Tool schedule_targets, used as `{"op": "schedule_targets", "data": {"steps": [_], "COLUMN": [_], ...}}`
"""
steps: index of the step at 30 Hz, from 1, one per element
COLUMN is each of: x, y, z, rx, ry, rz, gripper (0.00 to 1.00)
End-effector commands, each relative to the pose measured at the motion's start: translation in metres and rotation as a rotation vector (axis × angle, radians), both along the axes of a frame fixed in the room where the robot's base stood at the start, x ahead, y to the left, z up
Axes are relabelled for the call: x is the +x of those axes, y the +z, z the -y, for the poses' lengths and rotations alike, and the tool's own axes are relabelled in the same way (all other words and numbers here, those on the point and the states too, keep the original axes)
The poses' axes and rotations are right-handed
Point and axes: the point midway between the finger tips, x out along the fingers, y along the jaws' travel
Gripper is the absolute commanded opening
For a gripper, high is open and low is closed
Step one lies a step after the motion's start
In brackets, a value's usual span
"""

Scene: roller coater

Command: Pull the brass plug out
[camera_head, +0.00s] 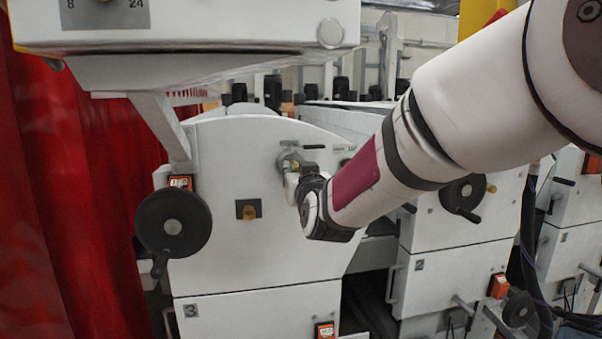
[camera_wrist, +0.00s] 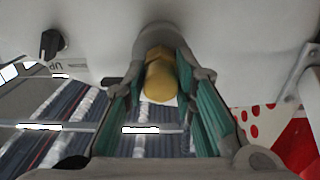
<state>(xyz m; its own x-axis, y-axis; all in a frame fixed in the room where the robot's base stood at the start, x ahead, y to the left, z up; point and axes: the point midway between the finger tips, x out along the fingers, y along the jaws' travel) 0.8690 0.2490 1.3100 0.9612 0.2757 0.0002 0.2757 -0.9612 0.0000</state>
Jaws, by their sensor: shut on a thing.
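The brass plug (camera_wrist: 160,82) shows in the middle of the wrist view, with a hex-like collar and a rounded end facing the camera. It sits at a round grey fitting (camera_wrist: 156,38) on the white machine panel. My gripper (camera_wrist: 159,62) has its teal-padded fingers on both sides of the plug, shut on it. In the head view my gripper (camera_head: 290,172) is at the upper part of the white panel (camera_head: 225,255). There the gripper and wrist hide the plug. I cannot tell whether the plug has shifted in its fitting.
A black handwheel (camera_head: 173,224) is at the panel's left, and a small brass fitting (camera_head: 249,211) on a dark plate is below left of my gripper. A white overhanging housing (camera_head: 190,25) is above. A red curtain (camera_head: 75,190) hangs at the left. A black knob (camera_wrist: 52,44) is on the panel.

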Motion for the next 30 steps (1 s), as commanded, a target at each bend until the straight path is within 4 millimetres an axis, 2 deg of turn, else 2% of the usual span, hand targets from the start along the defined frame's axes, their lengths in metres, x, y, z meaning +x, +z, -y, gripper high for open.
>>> {"op": "schedule_targets", "data": {"steps": [30], "x": [-0.035], "y": [0.001], "z": [0.010], "rx": [0.000], "ry": [0.001], "rz": [0.001], "gripper": [0.00]}}
